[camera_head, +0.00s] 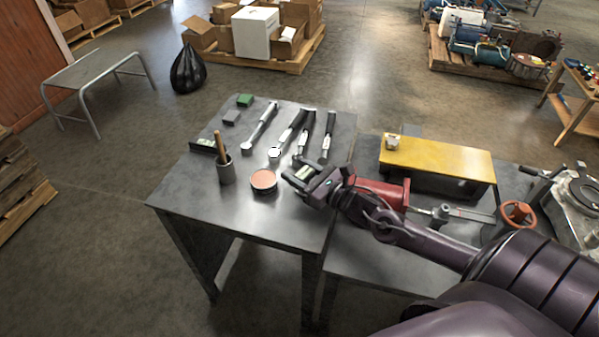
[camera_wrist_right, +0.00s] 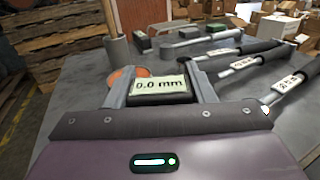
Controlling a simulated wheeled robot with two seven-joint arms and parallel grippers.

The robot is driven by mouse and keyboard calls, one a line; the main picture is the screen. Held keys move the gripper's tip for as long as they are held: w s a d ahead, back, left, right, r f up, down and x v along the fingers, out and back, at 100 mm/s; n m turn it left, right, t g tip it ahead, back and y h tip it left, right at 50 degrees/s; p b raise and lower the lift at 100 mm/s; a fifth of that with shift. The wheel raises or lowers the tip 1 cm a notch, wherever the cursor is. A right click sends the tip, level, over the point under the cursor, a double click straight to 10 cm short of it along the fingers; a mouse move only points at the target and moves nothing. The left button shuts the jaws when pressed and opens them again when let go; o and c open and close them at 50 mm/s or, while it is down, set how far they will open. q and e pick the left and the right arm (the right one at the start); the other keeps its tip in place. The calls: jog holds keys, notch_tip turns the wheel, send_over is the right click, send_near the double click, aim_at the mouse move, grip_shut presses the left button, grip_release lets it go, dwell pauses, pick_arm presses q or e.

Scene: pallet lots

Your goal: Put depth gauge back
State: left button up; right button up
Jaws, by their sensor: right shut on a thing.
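The depth gauge (camera_wrist_right: 162,87) is a dark block with a pale display reading "0.0 mm" in the right wrist view. My right gripper (camera_wrist_right: 160,82) is shut on it, with one finger at each side. In the head view my right gripper (camera_head: 300,174) holds the gauge (camera_head: 304,172) over the right front part of the grey table (camera_head: 215,205), right of the orange-topped tin (camera_head: 263,180). I cannot tell whether the gauge touches the tabletop. My left gripper is not in view.
Several labelled wrench-like tools (camera_head: 288,136) lie at the table's back right. A grey cup (camera_head: 226,172) with a wooden handle stands left of the tin. Small green (camera_head: 245,100) and grey (camera_head: 231,117) blocks lie at the back left. A yellow-topped stand (camera_head: 435,155) is at right.

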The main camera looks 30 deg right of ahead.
aim_at(309, 178)
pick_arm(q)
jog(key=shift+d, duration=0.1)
pick_arm(e)
jog(key=shift+r, duration=0.1)
jog(key=o, duration=1.4)
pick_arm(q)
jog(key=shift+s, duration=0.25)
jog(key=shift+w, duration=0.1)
pick_arm(e)
jog(key=shift+s, duration=0.15)
jog(key=v, duration=0.5)
jog(key=shift+s+d, duration=0.1)
jog(key=shift+s, duration=0.15)
jog(key=p+v, duration=0.1)
jog(key=v, duration=0.4)
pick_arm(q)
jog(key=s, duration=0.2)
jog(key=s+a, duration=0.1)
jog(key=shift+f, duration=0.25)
pick_arm(e)
jog(key=shift+s+d, duration=0.2)
jog(key=shift+s, duration=0.4)
